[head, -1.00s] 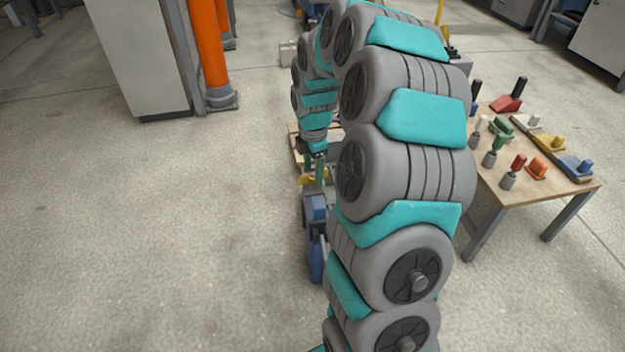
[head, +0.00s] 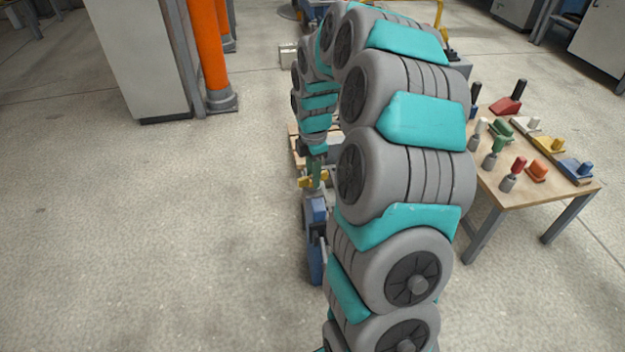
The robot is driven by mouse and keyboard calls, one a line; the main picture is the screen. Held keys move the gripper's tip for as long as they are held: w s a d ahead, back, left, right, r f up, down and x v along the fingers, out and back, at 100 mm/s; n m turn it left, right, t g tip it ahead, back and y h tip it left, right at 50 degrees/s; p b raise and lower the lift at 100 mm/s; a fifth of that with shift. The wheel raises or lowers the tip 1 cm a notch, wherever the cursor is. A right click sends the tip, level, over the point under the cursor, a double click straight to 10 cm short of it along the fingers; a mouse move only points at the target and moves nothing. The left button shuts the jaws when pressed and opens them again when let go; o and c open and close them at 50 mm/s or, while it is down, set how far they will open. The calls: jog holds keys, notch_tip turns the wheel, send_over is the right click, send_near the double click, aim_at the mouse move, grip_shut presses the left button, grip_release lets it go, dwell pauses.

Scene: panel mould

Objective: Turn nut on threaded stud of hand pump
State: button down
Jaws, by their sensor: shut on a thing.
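My arm curves down from the upper middle of the head view, and my gripper (head: 316,168) points downward at its end. The jaws are shut at the top of the hand pump (head: 317,212), which shows as a narrow blue and grey body with a yellow part (head: 308,182) near its top. The nut and threaded stud are too small and too covered by the jaws to make out. My arm links hide the right side of the pump.
A wooden table (head: 505,205) with several coloured handled tools stands at the right. A grey cabinet (head: 150,60) and an orange post (head: 208,45) stand at the upper left. The concrete floor at the left is clear.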

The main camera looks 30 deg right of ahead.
jog(key=shift+r+n+p, duration=0.2)
jog(key=shift+n+p, duration=0.5)
jog(key=shift+f+n+p, duration=0.1)
jog(key=shift+n+p, duration=0.45)
jog(key=shift+n, duration=0.35)
jog(key=shift+f, duration=0.15)
jog(key=shift+r+n+p, duration=0.25)
jog(key=shift+n+p, duration=1.15)
jog(key=shift+n, duration=0.2)
jog(key=shift+f, duration=0.2)
